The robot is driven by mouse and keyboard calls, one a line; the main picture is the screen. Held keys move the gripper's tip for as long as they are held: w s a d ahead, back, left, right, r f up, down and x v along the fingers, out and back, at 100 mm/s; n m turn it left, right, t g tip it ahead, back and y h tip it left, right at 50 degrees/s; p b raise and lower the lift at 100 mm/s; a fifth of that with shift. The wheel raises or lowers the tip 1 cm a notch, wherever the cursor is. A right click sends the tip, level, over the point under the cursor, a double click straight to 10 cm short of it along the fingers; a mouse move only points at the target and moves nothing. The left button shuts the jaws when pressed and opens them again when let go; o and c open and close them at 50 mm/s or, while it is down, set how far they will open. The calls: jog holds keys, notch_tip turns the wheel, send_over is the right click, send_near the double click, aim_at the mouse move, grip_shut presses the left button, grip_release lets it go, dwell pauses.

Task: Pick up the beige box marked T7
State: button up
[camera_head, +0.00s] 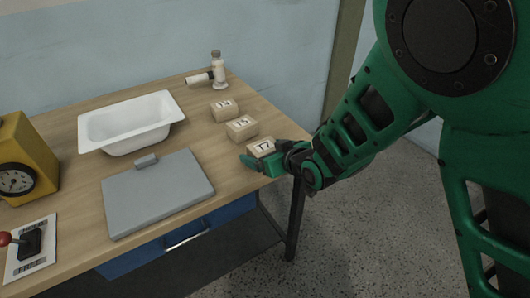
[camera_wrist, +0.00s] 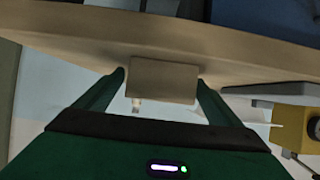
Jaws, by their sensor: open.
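The beige box marked T7 (camera_head: 261,146) is at the right edge of the wooden table, the nearest of three similar boxes. My gripper (camera_head: 258,163) is at the box's near side in the head view and partly covers its lower part. In the wrist view the box (camera_wrist: 163,80) shows as a plain tan face between the two green fingers of my gripper (camera_wrist: 160,85). The fingers are apart, one on each side, with a narrow gap showing at the left. Whether the right finger touches the box I cannot tell.
Two more beige marked boxes (camera_head: 241,128) (camera_head: 224,109) stand in a row behind. A white tub (camera_head: 130,120), a grey lidded panel (camera_head: 155,195), a yellow gauge box (camera_head: 22,160), a white fitting (camera_head: 216,72) and a red-knobbed joystick (camera_head: 30,243) share the table.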

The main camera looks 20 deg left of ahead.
jog(key=shift+w+a+f, duration=0.1)
jog(key=c, duration=1.3)
jog(key=shift+r, duration=0.2)
